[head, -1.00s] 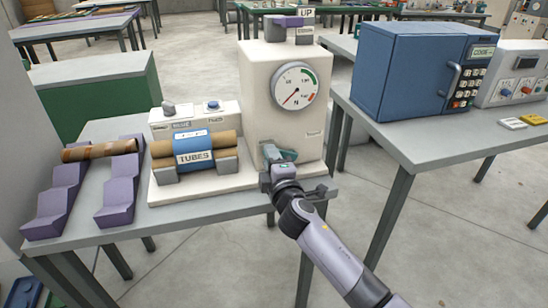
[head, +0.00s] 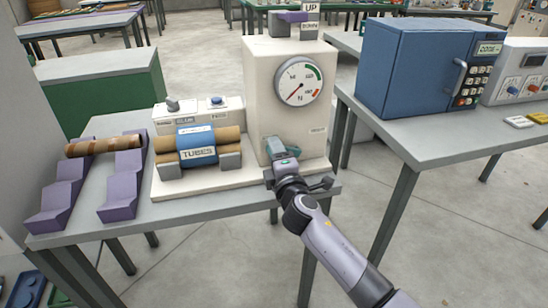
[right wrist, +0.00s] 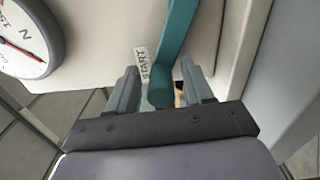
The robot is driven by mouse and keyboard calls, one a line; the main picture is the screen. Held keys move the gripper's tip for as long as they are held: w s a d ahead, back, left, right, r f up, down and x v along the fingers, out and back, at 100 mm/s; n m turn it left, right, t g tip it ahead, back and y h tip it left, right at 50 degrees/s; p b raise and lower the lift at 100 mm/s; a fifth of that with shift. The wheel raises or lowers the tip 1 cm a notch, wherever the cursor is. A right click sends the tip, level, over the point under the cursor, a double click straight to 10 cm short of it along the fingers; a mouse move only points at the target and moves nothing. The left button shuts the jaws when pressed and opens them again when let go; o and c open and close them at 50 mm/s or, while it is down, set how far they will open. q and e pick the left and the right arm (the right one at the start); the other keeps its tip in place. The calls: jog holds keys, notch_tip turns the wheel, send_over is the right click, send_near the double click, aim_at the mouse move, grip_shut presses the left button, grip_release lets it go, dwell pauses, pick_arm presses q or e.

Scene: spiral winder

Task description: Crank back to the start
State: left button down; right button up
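The spiral winder is a cream machine (head: 262,110) with a round dial (head: 299,80), whose red needle points to lower left. Its teal crank (head: 282,147) is low on the front. In the right wrist view the crank arm (right wrist: 178,35) comes down to a rounded handle end between my fingers, beside a "START" label (right wrist: 143,66). My right gripper (right wrist: 161,88) is open around the handle, with narrow gaps on both sides. In the head view the gripper (head: 282,168) is at the crank and partly hides it. My left gripper is not in view.
Another tube (head: 104,146) rests on purple stepped stands (head: 124,187) at left. A blue oven-like box (head: 412,70) stands on the right table. A floor gap separates the tables.

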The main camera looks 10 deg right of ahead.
jog(key=shift+s+a+f, duration=0.15)
jog(key=shift+f, duration=0.05)
jog(key=shift+s, duration=0.6)
jog(key=s, duration=0.5)
jog(key=shift+s+p, duration=0.35)
jog(key=shift+s, duration=0.05)
